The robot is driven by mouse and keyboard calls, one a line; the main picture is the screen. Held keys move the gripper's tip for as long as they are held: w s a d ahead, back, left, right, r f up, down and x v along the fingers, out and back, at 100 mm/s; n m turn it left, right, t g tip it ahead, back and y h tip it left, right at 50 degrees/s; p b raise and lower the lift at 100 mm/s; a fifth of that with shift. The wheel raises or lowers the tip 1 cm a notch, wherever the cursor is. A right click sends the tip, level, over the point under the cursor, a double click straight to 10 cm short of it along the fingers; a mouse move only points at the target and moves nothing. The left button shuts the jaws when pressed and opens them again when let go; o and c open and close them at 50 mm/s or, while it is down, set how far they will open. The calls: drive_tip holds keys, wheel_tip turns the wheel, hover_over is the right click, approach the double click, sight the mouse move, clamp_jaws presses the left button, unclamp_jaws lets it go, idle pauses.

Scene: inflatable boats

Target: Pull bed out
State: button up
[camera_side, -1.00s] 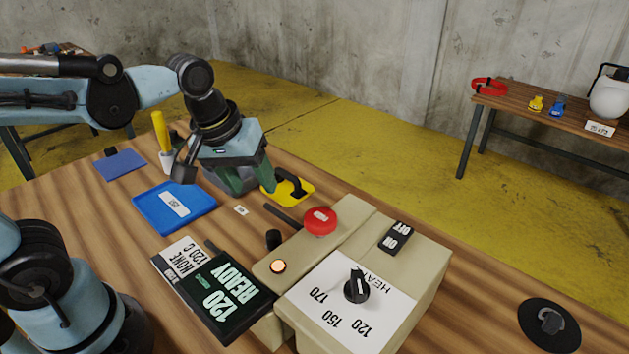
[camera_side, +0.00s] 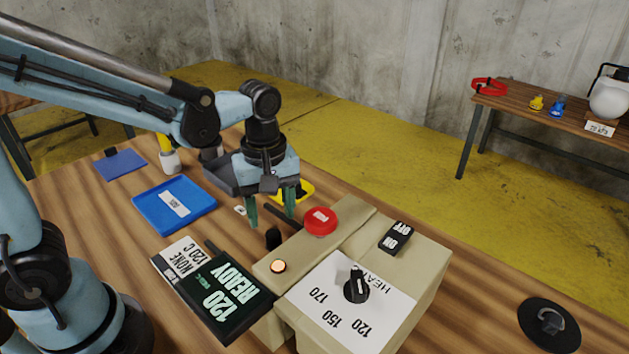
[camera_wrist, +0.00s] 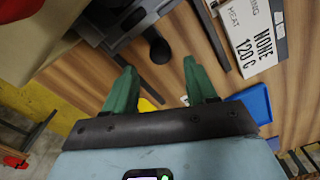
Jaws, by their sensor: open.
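My gripper (camera_side: 271,218) is open and empty, its green fingers pointing down, just behind a small black upright knob (camera_side: 273,238) at the edge of the beige press. The wrist view shows the knob (camera_wrist: 158,48) ahead of the gap between my fingers (camera_wrist: 158,85), apart from both. Dark rails stick out on either side of the knob, one at the right (camera_side: 283,215) and one by the display (camera_side: 211,246). The bed is mostly hidden under the press; a dark grey part of it (camera_wrist: 125,18) seems to show in the wrist view.
A red button (camera_side: 320,220) and lit round button (camera_side: 278,266) sit on the press top. A black display (camera_side: 228,295) reads "120 READY". Wood is clear before the tray.

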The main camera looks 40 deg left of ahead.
sight(273, 233)
drive_tip(key=shift+f, duration=3.15)
clamp_jaws()
